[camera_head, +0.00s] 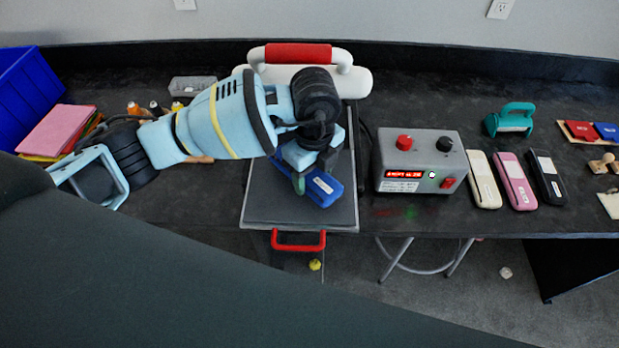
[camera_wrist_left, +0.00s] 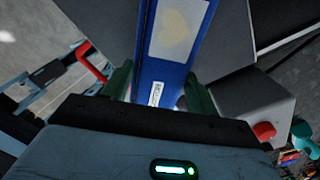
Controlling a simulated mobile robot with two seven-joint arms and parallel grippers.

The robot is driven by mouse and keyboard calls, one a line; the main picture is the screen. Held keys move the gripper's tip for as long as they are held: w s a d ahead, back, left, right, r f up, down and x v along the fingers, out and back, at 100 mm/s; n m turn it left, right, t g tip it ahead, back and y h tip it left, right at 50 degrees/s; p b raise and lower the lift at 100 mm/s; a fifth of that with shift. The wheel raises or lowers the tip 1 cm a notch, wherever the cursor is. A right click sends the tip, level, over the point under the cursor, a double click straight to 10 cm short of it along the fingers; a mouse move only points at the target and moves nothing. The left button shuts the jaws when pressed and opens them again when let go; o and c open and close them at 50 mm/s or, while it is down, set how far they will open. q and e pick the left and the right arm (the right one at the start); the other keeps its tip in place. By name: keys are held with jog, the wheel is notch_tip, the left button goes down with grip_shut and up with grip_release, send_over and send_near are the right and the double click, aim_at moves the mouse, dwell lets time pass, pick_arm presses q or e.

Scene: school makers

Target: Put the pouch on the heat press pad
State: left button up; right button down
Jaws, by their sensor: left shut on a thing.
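The blue pouch (camera_head: 326,190) has a pale label patch and is held over the heat press pad (camera_head: 262,207), a dark grey plate with a red front handle. My left gripper (camera_head: 308,177) is shut on the pouch and hides part of it. In the left wrist view the pouch (camera_wrist_left: 172,62) stands between the two green fingers of the gripper (camera_wrist_left: 159,88). I cannot tell whether the pouch touches the pad. My right gripper is not in view.
The press's white upper part with a red grip (camera_head: 298,54) stands behind the pad. A grey control box (camera_head: 420,150) is close on the right. Cream (camera_head: 484,180), pink (camera_head: 516,181) and black (camera_head: 546,178) pouch-like items lie beyond it. A blue bin (camera_head: 25,95) is at far left.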

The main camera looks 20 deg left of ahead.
aim_at(309, 178)
pick_arm(q)
jog(key=shift+w+a, duration=0.15)
jog(key=shift+a, duration=0.05)
jog(key=f, duration=0.3)
jog(key=shift+w+a, duration=0.25)
jog(key=shift+a, duration=0.1)
jog(key=shift+f, duration=0.3)
jog(key=shift+f, duration=0.1)
jog(key=o, duration=1)
jog(key=shift+c, duration=0.2)
